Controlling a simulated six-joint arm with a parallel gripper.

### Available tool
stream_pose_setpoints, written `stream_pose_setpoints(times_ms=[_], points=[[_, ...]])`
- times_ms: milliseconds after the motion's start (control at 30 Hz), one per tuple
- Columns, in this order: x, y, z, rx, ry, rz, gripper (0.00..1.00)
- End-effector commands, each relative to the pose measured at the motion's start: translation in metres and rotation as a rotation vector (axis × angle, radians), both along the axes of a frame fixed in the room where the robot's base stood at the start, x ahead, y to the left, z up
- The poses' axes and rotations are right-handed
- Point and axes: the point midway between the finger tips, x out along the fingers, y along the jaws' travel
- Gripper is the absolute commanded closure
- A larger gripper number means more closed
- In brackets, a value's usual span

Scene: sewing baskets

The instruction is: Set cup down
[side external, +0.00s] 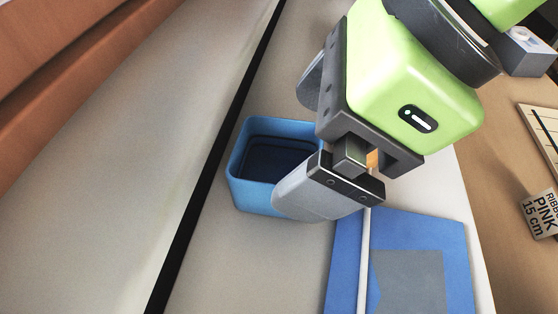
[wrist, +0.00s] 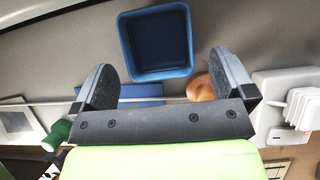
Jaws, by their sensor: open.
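I cannot pick out a cup for certain in either view. A blue, square, open-topped container (side external: 241,195) stands on the pale surface in the side view; its inside looks dark and empty. It also shows in the wrist view (wrist: 124,45), beyond my fingertips. My gripper (side external: 292,150) is open, with its two fingers spread apart, and hides the container's right part in the side view. In the wrist view nothing shows held between the fingers (wrist: 165,68). A rounded orange-brown object (wrist: 198,88) shows beside the right finger, partly hidden by it.
A flat blue piece with a grey square (side external: 450,245) lies at lower right, with a thin white rod (side external: 363,260) across it. A card reading "PINK 15 cm" (side external: 543,213) is at far right. A white finned object (wrist: 270,95) and a green object (wrist: 57,135) flank my gripper.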

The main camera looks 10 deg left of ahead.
Motion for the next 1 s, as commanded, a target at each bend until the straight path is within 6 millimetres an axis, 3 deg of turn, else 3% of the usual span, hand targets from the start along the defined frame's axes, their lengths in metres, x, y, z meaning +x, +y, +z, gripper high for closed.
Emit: stream_pose_setpoints(times_ms=[300, 600, 633, 833, 1000], points=[[-0.002, 0.025, -0.037, -0.003, 0.001, 0.000, 0.00], [-0.001, 0.028, -0.042, 0.000, -0.002, -0.001, 0.00], [-0.001, 0.028, -0.042, 0.000, -0.002, -0.001, 0.02], [-0.001, 0.028, -0.042, -0.001, -0.001, 0.000, 0.48], [-0.001, 0.028, -0.042, -0.001, -0.001, 0.000, 0.52]])
